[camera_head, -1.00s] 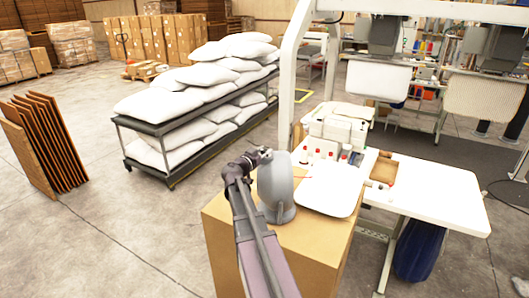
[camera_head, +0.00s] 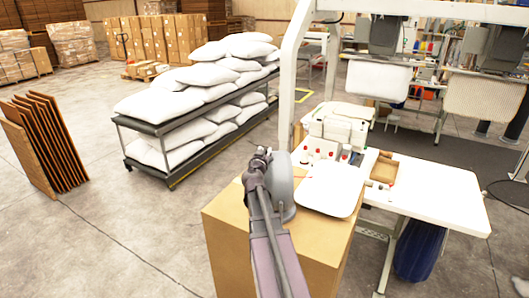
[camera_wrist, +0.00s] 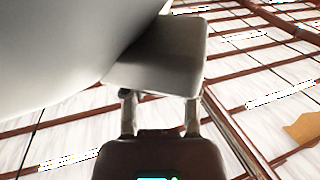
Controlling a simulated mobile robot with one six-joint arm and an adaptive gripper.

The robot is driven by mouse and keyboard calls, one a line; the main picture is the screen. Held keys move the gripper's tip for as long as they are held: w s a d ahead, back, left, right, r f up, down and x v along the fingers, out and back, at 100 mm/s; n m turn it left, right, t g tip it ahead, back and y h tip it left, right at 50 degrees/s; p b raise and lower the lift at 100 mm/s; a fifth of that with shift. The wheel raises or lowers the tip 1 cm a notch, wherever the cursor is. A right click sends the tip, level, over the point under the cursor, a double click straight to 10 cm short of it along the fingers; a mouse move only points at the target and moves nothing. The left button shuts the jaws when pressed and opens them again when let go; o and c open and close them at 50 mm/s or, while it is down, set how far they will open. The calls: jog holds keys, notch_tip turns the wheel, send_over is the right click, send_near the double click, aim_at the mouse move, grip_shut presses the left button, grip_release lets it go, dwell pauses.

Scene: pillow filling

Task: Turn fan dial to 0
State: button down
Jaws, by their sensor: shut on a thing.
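The grey fan (camera_head: 283,190) stands on a cardboard box, its rounded side partly hidden by my arm. My gripper (camera_head: 259,155) is at the fan's left upper side in the head view. In the wrist view a large smooth grey surface of the fan (camera_wrist: 60,45) fills the upper left. My gripper (camera_wrist: 160,105) there has its two fingers apart, at the near end of a grey block-like part (camera_wrist: 165,65) next to that surface. It is shut on this part, which may be the dial. No dial marks or numbers can be read.
The cardboard box (camera_head: 310,250) is under the fan. A white machine with a rounded plate (camera_head: 330,190) stands close to the fan's right. A white table (camera_head: 440,195) is further right. A cart with white pillows (camera_head: 180,135) stands behind left.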

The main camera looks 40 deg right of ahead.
jog(key=shift+c, duration=1.9)
grip_release()
jog(key=shift+s+a, duration=0.1)
jog(key=v, duration=1.1)
jog(key=shift+s+a, duration=0.25)
jog(key=shift+a, duration=0.1)
